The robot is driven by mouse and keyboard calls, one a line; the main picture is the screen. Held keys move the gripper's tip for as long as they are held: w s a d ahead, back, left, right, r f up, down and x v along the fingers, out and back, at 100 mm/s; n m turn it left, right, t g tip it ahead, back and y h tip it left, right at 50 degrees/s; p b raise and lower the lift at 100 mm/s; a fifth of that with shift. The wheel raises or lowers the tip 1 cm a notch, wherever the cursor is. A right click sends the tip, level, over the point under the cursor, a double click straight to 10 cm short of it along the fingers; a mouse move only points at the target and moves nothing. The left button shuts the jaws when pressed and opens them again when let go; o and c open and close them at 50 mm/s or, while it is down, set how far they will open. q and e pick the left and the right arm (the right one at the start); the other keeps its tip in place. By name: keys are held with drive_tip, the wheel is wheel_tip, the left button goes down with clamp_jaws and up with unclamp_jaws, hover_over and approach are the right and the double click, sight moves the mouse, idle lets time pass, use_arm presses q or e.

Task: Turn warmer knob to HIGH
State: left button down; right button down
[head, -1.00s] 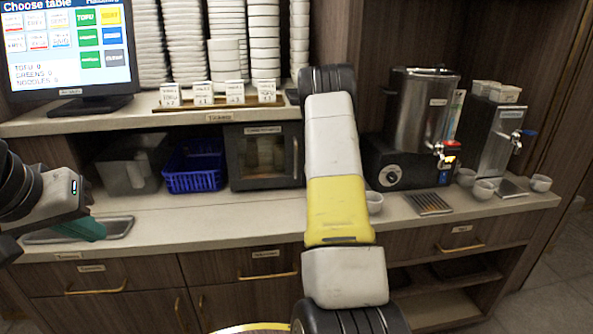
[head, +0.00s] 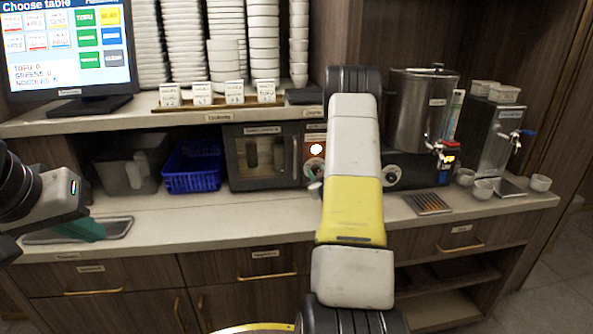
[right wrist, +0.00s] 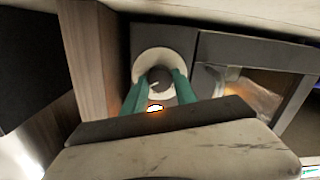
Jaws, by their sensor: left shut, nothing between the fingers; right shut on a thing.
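The warmer (head: 262,155) is a dark box with a glass door under the shelf; its control panel is at its right end. In the right wrist view the knob (right wrist: 154,77) is a dark disc on a pale round dial. My right gripper (right wrist: 158,82) has its two green fingers on either side of the knob, shut on it. The dial's setting marks are too small to read. My left gripper (head: 88,230), with teal fingers, is shut and empty over a tray at the left.
A blue basket (head: 193,168) and a grey bin (head: 130,168) stand left of the warmer. An urn (head: 421,108) and several small cups stand to the right. A shelf with a screen (head: 68,45) and stacked bowls is above. The middle counter is clear.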

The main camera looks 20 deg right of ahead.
drive_tip(key=shift+f, duration=0.1)
drive_tip(key=c, duration=1)
unclamp_jaws()
drive_tip(key=v, duration=0.8)
drive_tip(key=shift+w, duration=0.1)
